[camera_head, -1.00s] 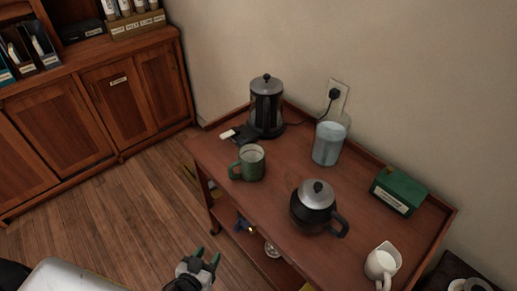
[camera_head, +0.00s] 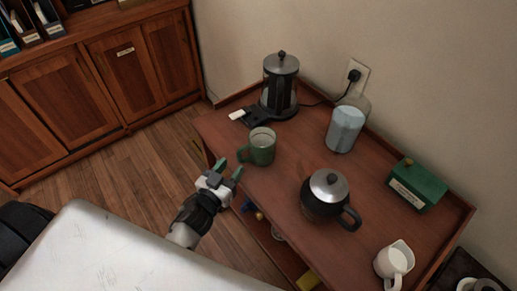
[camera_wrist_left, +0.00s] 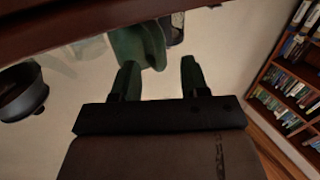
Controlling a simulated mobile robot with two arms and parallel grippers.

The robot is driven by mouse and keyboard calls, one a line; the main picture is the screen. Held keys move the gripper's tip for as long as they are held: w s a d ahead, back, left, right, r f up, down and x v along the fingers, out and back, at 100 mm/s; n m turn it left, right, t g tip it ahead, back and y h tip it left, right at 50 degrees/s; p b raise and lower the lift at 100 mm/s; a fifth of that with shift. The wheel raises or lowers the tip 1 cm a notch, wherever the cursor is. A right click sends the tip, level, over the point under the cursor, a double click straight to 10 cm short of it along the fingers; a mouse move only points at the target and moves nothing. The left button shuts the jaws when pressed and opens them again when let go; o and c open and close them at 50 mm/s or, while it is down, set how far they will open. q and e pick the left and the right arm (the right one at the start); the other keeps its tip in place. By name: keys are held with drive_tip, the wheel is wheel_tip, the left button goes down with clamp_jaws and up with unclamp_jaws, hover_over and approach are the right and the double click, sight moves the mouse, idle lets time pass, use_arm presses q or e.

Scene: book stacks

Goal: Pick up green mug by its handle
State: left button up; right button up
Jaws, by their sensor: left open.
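The green mug (camera_head: 263,152) stands upright on the wooden cart near its front left edge, with its handle (camera_head: 244,155) on the left side. It also shows in the left wrist view (camera_wrist_left: 128,46), partly cut by shade and beyond the fingers. My left gripper (camera_head: 230,167) is open and empty, just in front and to the left of the mug. Its fingers (camera_wrist_left: 158,66) point toward the handle side and appear apart from it. My right gripper is not in view.
On the cart (camera_head: 275,205) stand a coffee maker (camera_head: 280,85) behind the mug, a glass container (camera_head: 345,128), a dark kettle (camera_head: 325,200) to the right, a green box (camera_head: 417,186) and a white pitcher (camera_head: 394,262). Floor is open left of the cart.

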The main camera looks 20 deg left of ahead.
sight(238, 158)
use_arm(q)
drive_tip(key=w, duration=0.3)
drive_tip(key=shift+w+d+f, duration=0.1)
drive_tip(key=shift+w+d, duration=0.15)
drive_tip(key=shift+w, duration=0.05)
drive_tip(key=shift+s, duration=0.1)
drive_tip(key=shift+c, duration=0.2)
clamp_jaws()
